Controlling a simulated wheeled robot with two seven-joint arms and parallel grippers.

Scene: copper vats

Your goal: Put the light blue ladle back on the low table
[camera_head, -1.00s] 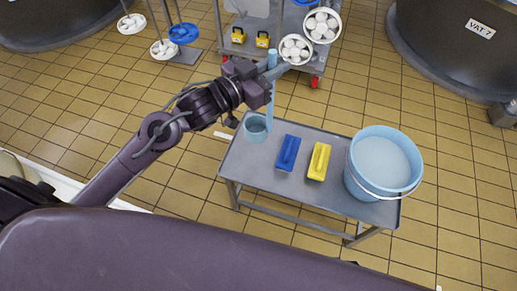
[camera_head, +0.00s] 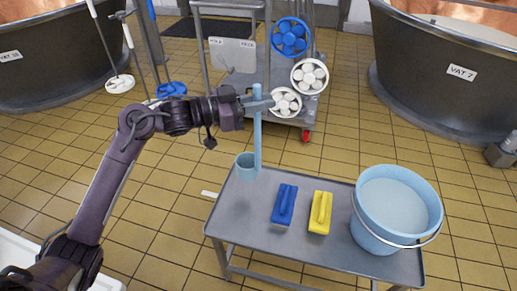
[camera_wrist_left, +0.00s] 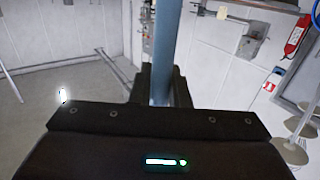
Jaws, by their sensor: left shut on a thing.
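The light blue ladle (camera_head: 257,135) is upright, its cup (camera_head: 246,167) at the far left corner of the low grey metal table (camera_head: 262,232). My left gripper (camera_head: 260,104) is shut on the upper part of its long handle. In the left wrist view the handle (camera_wrist_left: 166,45) runs up between the fingers (camera_wrist_left: 163,88). I cannot tell whether the cup touches the table top or hangs just above it. My right gripper is not in view.
A blue brush (camera_head: 284,205), a yellow brush (camera_head: 320,212) and a light blue bucket (camera_head: 372,235) stand on the table. Behind is a trolley (camera_head: 240,88) with round white and blue brush heads. Copper-lined vats (camera_head: 435,85) flank it. Tiled floor lies left of the table.

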